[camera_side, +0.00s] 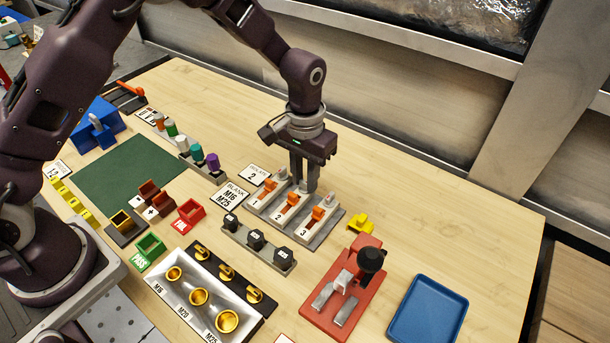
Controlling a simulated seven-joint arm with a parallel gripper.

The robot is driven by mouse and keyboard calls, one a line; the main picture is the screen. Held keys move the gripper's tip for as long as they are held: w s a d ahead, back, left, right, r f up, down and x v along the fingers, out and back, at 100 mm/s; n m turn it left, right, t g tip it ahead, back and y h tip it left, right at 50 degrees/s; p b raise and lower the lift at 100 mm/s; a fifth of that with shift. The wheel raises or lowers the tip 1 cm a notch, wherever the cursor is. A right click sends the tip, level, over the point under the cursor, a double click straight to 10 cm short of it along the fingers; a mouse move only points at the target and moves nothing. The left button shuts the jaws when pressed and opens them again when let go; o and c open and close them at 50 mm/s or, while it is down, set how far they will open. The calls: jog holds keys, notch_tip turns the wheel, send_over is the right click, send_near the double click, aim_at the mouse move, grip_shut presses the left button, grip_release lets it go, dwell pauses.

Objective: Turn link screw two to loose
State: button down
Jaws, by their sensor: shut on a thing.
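The link block (258,209) is a grey plate with three lanes marked 1, 2 and 3, each with an orange piece and a pale grey knob. Link screw two (305,188) is the pale knob at the far end of the middle lane. My gripper (304,181) points straight down at it, with its dark fingers shut on the knob and hiding much of it. The orange piece of lane two (292,199) lies just in front. The knob of lane one (281,174) and the knob of lane three (330,201) stand free on either side. The screw's turn angle cannot be read.
A row of black blocks (257,241) lies close in front. A yellow part (361,223) and a red fixture with a black knob (371,260) stand to the right, near a blue tray (400,325). Coloured cylinders (196,152) stand to the left. The table behind is clear.

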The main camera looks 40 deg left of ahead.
aim_at(305, 181)
dwell(0.3)
jog(key=c, duration=1.5)
grip_release()
notch_tip(305, 181, up, 7)
jog(key=shift+r, duration=0.1)
